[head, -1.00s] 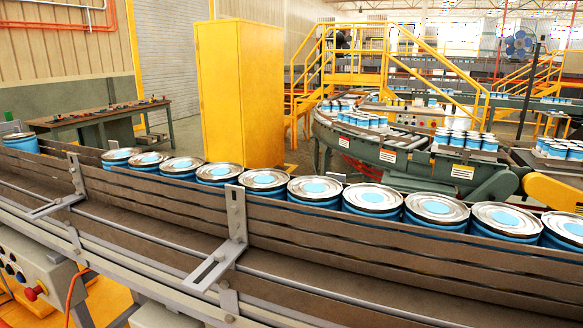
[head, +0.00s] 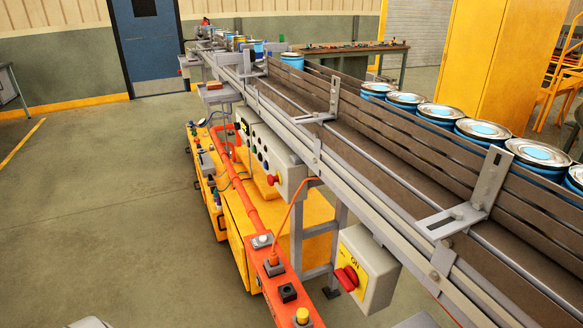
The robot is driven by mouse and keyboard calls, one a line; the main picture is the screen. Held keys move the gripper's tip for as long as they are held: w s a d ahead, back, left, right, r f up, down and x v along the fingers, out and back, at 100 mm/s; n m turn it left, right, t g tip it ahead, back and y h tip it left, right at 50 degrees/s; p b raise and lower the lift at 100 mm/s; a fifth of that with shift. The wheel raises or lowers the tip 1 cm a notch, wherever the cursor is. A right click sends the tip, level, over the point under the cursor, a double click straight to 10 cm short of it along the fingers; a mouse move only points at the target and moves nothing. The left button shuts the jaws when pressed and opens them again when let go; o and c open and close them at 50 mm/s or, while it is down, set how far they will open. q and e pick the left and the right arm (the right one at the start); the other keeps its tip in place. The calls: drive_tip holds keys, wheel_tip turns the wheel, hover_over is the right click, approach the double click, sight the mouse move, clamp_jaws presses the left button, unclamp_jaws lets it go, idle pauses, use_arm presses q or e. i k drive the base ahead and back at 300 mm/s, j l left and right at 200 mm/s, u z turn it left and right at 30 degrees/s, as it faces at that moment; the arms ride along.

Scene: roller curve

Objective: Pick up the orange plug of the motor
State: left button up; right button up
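An orange plug (head: 274,259) sits on the orange power rail (head: 262,222) below the near side of the conveyor. An orange cable (head: 291,222) rises from it toward the conveyor frame. A grey block and a black socket (head: 287,292) lie on the rail on either side of the plug. I cannot make out the motor. Neither of my grippers shows in this view.
The conveyor (head: 350,150) with blue cans runs from far left to near right. A grey switch box (head: 362,270) with a red knob and a control panel (head: 270,155) hang beneath it. The floor (head: 110,220) at left is open.

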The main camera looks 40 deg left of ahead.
sight(273, 257)
drive_tip(key=k+j+u, duration=0.1)
drive_tip(key=u, duration=0.25)
drive_tip(key=j+u, duration=0.2)
drive_tip(key=u, duration=0.15)
drive_tip(key=j+u, duration=0.2)
drive_tip(key=u, duration=0.15)
drive_tip(key=k, duration=0.05)
